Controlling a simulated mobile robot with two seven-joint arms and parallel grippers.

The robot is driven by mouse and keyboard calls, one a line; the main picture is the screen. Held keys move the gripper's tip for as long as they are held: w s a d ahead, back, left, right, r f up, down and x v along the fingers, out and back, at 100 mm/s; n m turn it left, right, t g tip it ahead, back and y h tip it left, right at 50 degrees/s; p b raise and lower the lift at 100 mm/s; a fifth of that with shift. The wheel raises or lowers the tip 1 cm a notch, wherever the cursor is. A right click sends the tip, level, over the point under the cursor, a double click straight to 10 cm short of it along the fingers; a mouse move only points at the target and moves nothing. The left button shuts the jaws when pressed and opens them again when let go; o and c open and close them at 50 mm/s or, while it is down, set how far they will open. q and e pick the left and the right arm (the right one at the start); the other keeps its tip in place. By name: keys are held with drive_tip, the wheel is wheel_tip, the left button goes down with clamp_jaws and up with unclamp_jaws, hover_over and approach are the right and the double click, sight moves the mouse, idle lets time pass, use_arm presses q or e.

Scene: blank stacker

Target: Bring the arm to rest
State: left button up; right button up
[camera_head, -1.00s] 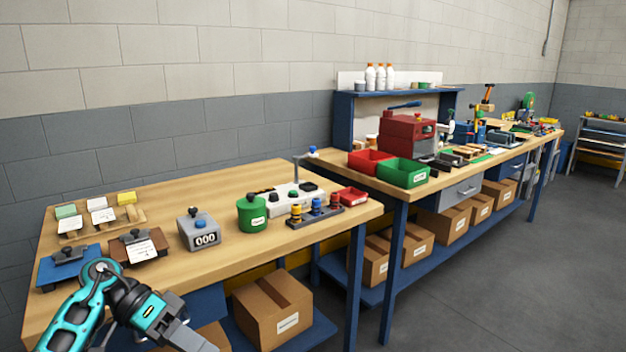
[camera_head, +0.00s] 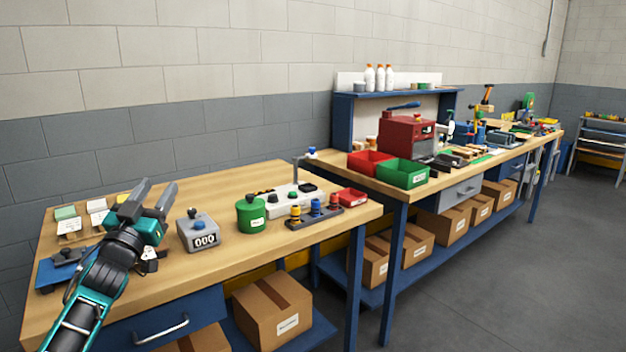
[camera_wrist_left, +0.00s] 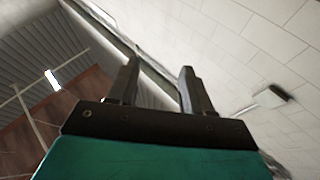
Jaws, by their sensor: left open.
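My left gripper (camera_head: 154,194) is raised above the left part of the near workbench (camera_head: 230,187). Its two dark fingers are apart, point up and away, and hold nothing. In the left wrist view the open fingers (camera_wrist_left: 156,86) show against the wall and ceiling, with nothing between them. My left forearm comes in from the lower left and hides part of the blue plate (camera_head: 52,276) and most of the brown stand with a white card behind it. My right gripper is in neither view.
A grey counter (camera_head: 199,232) reading 000 stands just right of the gripper. Card stands (camera_head: 66,222) are at the left. The bench's middle back is clear.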

use_arm(q)
drive_tip(key=w+a+f+g+y, duration=0.2)
drive_tip(key=a+f+g+y, duration=0.25)
drive_tip(key=f, duration=0.25)
drive_tip(key=s+d+f+g+h, duration=0.1)
drive_tip(key=s+d+f, duration=0.35)
drive_tip(key=f, duration=0.45)
drive_tip(key=s+d+f+g+h, duration=0.1)
drive_tip(key=s+d+f+g, duration=0.1)
drive_tip(key=s+d+f, duration=0.35)
drive_tip(key=s+d+f+g, duration=0.1)
drive_tip(key=s+d+f, duration=0.1)
drive_tip(key=s+f, duration=0.3)
drive_tip(key=s+d+f+g+h, duration=0.1)
drive_tip(key=s+f, duration=0.4)
drive_tip(key=s, duration=0.8)
drive_tip(key=s+d+f+g, duration=0.2)
drive_tip(key=s+d+f, duration=0.2)
drive_tip(key=s, duration=0.6)
wheel_tip(320, 180, down, 2)
drive_tip(key=shift+d+h, duration=0.35)
drive_tip(key=shift+d, duration=0.05)
